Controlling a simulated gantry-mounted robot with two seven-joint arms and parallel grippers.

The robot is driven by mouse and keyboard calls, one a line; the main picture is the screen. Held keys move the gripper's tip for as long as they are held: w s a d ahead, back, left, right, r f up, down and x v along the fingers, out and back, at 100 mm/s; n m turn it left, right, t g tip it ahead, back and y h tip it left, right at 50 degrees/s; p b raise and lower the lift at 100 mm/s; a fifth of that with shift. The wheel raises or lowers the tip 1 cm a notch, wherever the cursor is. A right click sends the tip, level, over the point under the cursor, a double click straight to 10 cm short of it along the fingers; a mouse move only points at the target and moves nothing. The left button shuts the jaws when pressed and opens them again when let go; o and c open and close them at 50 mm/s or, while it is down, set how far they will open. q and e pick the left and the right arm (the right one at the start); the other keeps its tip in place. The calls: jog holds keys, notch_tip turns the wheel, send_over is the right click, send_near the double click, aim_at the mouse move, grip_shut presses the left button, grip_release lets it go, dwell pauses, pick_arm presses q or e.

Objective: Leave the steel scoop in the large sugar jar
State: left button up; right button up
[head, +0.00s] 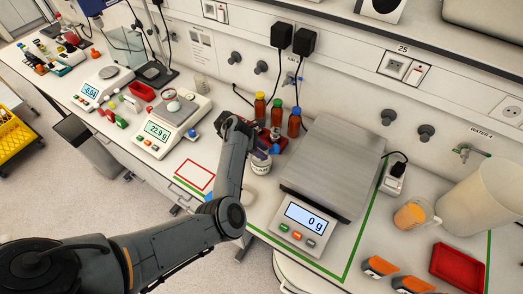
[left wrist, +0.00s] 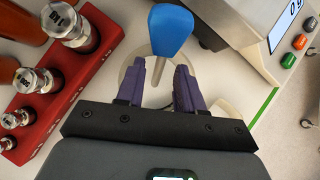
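In the head view the left gripper (head: 262,152) is small and partly hidden, right above the jar. My right gripper is not in view.
A red block with steel weights (left wrist: 65,75) stands close to my left finger. Brown bottles (head: 294,122) stand behind. The large scale (head: 330,165) reads 0 g on the right; a smaller scale (head: 172,125) reads 22.9 g on the left. A red-outlined area (head: 195,176) is bare.

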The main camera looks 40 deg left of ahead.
pick_arm(q)
jog(key=p+v, duration=0.1)
jog(key=v, duration=0.9)
jog(key=shift+a+r, duration=0.25)
jog(key=shift+r, duration=0.05)
jog(key=shift+s+r, duration=0.1)
jog(key=shift+s, duration=0.1)
